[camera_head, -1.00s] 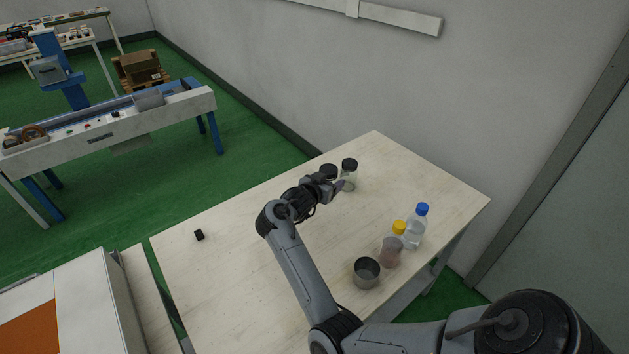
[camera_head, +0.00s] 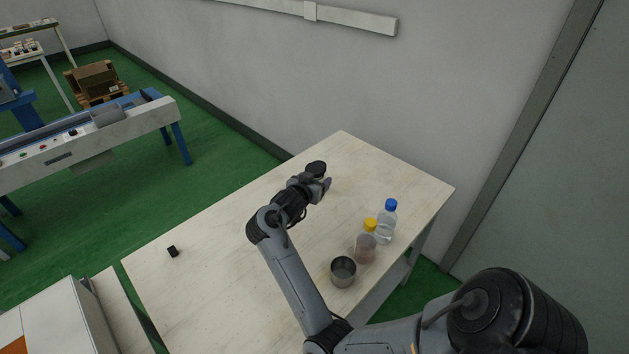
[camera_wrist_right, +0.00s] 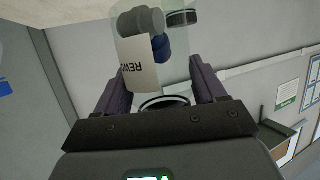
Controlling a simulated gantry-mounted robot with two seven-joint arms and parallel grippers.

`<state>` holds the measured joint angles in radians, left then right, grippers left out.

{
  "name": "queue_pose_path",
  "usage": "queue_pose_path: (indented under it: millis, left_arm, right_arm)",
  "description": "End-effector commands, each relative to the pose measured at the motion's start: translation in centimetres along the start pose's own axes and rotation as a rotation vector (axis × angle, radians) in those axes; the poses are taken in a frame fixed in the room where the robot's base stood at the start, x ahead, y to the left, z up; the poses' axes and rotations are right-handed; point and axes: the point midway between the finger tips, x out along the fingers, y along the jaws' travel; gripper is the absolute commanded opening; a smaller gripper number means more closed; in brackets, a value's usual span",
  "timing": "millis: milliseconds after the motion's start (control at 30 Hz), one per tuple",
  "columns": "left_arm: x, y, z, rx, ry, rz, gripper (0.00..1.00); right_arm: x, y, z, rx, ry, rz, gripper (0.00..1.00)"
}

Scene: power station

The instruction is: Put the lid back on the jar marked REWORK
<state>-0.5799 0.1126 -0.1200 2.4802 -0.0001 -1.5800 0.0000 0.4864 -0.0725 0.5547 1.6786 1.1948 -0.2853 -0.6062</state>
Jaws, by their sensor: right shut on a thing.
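A clear jar with a white paper label (camera_wrist_right: 137,72) reading in part "REWO" is between my right gripper's fingers in the right wrist view. My right gripper (camera_head: 322,187) is shut on this jar near the table's far edge. A dark ring (camera_wrist_right: 163,101) shows close to the palm; I cannot tell whether it is the mouth or base. Grey and dark blue shapes show in or through the glass. In the head view, a dark round top (camera_head: 316,167) shows just beyond the gripper, which hides most below it. A black ribbed lid (camera_wrist_right: 183,18) appears beyond the fingers. My left gripper is not in view.
A metal cup (camera_head: 343,271), a yellow-capped container (camera_head: 365,248) and a blue-capped bottle (camera_head: 386,224) stand at the table's right side. A small black object (camera_head: 173,251) lies near the left edge. The table's (camera_head: 220,265) left half is otherwise clear.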

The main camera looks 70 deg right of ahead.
Motion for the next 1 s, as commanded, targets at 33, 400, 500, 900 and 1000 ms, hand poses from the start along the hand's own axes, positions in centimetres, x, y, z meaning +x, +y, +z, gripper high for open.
queue_pose_path:
  millis: [33,400,500,900,1000]
  left_arm:
    - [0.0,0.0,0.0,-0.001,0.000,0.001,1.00]
    - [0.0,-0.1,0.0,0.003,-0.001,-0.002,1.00]
    - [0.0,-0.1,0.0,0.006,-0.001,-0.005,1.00]
    - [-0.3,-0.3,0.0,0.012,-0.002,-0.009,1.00]
    - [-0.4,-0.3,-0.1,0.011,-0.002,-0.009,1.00]
  right_arm:
    - [0.0,0.0,-0.1,0.001,0.002,0.000,0.47]
    - [0.0,0.0,-0.1,0.001,0.002,0.000,0.15]
    - [0.1,0.1,0.1,0.001,0.002,0.000,0.15]
    - [-1.0,0.0,1.8,-0.018,0.002,-0.050,0.15]
    - [-2.4,-1.0,1.9,-0.034,0.003,-0.096,0.15]
